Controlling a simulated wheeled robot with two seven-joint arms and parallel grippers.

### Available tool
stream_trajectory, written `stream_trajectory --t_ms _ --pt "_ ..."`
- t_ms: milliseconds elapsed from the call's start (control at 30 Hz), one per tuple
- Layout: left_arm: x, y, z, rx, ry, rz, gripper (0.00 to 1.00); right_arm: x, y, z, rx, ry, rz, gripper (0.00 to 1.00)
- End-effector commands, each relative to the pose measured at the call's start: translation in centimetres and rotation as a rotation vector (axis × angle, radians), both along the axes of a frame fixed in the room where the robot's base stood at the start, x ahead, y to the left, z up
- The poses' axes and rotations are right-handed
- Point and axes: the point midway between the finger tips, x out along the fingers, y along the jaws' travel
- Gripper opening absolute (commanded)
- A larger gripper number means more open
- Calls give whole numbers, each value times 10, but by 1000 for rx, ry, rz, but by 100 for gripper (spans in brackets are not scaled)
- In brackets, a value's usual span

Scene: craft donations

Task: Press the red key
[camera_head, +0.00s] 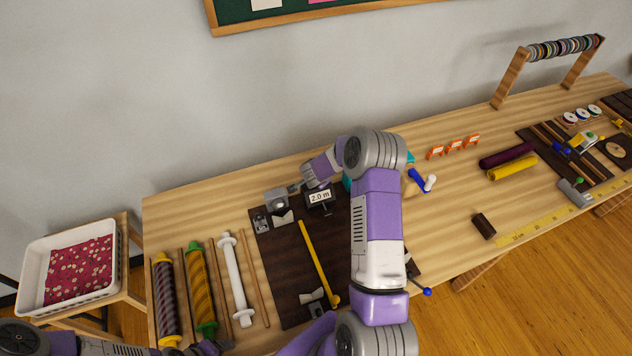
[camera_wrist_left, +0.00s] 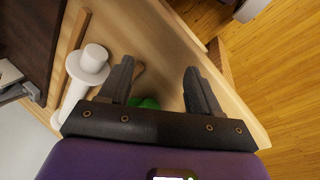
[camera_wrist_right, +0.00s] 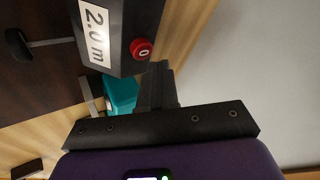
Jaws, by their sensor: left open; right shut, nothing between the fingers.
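The red key (camera_wrist_right: 141,48) is a round red button on the end of a dark display box (camera_wrist_right: 108,30) reading "2.0 m" in the right wrist view. The display box (camera_head: 320,198) also shows in the head view, at the back of a dark board; the key cannot be made out there. My right gripper (camera_wrist_right: 159,66) is shut and empty, its tips close beside the key; contact cannot be told. My left gripper (camera_wrist_left: 160,75) is open and empty near the rollers at the table's front left.
A white roller (camera_head: 236,278) and two patterned rolls lie at the left. A yellow rod (camera_head: 319,262) crosses the dark board (camera_head: 282,262). A teal object (camera_wrist_right: 120,95) is close to my right fingers. A white tray (camera_head: 32,275) stands left of the table.

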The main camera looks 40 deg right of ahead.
Motion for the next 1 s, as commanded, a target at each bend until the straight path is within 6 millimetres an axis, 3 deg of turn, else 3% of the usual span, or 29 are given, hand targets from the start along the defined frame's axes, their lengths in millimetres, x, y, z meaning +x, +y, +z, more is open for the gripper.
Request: stream_trajectory --t_ms 1000 --pt "0 0 -5 0 0 0 63 0 0 -8 0 0 0 0"
